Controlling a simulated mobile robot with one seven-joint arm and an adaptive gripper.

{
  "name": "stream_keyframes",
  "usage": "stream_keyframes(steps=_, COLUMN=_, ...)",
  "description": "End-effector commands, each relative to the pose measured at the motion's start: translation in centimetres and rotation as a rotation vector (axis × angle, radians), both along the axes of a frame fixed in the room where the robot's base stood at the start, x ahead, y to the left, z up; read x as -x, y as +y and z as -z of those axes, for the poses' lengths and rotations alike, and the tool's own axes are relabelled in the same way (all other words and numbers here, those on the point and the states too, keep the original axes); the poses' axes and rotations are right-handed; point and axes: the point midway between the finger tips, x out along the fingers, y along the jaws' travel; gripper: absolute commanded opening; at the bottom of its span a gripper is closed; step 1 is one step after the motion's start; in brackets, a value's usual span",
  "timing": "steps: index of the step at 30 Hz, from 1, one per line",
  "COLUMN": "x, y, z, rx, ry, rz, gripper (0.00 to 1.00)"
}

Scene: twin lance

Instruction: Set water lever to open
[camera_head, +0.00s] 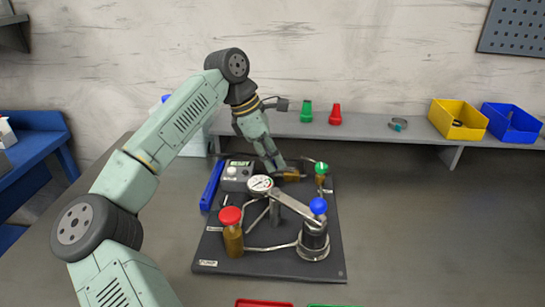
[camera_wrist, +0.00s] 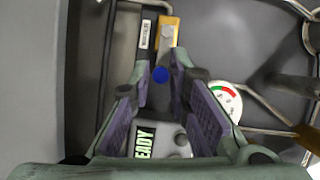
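The water lever shows in the wrist view as a grey handle with a round blue end (camera_wrist: 160,74), coming off a brass valve body (camera_wrist: 168,32). A small white label beside it is hard to read. The brass body also shows in the head view (camera_head: 291,176), near my fingers. My gripper (camera_wrist: 160,66) is open, with a finger on either side of the blue end. I cannot tell whether they touch it or how far below them it lies. In the head view my gripper (camera_head: 277,165) reaches down at the back of the dark board, hiding the lever.
The board (camera_head: 215,258) holds a red-knobbed brass valve (camera_head: 231,222), a gauge (camera_head: 260,184), a blue-knobbed pump lever (camera_head: 318,206), a green-knobbed valve (camera_head: 321,170) and a READY box (camera_head: 236,176). A shelf with yellow (camera_head: 459,120) and blue bins stands behind.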

Motion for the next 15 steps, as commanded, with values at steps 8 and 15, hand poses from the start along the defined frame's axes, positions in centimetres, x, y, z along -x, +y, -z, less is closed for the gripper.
stream_keyframes(steps=8, x=0.02, y=0.01, z=0.0, rx=0.0, ry=0.001, rz=-0.001, gripper=0.33)
stream_keyframes(steps=15, x=0.03, y=0.07, z=-0.13, rx=-0.001, ry=0.001, rz=-0.001, gripper=0.33)
